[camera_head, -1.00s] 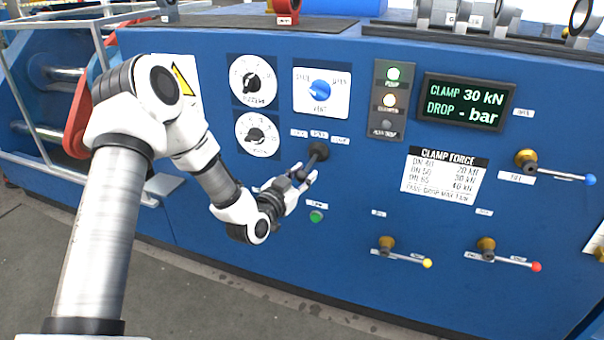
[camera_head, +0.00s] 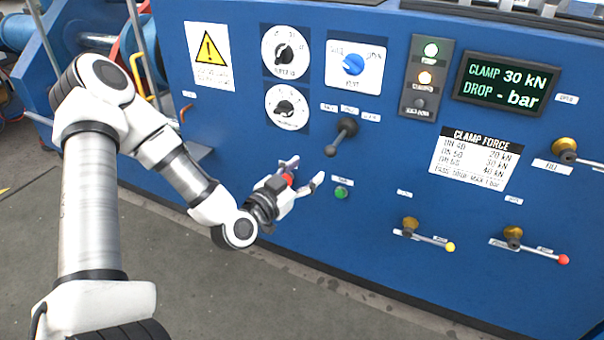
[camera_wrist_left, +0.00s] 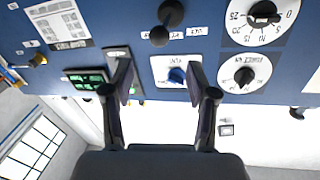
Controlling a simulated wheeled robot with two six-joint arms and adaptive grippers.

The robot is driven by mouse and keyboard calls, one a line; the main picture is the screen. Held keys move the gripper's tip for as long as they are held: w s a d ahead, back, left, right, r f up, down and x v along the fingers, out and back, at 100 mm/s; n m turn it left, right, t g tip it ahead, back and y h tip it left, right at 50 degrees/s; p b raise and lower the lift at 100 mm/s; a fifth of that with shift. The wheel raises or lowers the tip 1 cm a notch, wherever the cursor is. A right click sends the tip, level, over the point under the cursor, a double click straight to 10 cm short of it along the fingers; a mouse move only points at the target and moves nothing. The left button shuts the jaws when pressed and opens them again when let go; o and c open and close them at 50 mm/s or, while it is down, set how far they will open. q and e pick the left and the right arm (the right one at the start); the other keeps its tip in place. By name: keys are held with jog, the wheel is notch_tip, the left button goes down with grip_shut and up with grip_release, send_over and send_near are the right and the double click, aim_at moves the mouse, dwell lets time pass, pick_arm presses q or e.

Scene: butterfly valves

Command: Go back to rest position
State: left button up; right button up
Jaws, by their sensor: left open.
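My left gripper (camera_head: 305,171) is open and empty in front of the blue panel, below and left of the black lever (camera_head: 346,127). The lever slants down and left, and its ball end is clear of the fingers. In the left wrist view, my gripper's two dark fingers (camera_wrist_left: 156,85) stand wide apart with nothing between them. There the picture is upside down, and the lever (camera_wrist_left: 171,14) shows at the top, beyond the fingertips. My right gripper is not in view.
The blue console carries two dials (camera_head: 286,51), a blue knob (camera_head: 352,64), a green button (camera_head: 341,193) and a lit display (camera_head: 506,86). Yellow-tipped (camera_head: 430,240) and red-tipped (camera_head: 530,246) levers jut out at the right. Grey floor (camera_head: 200,290) lies open in front.

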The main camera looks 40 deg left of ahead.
pick_arm(q)
jog(key=shift+s+d, duration=0.1)
jog(key=shift+s, duration=0.4)
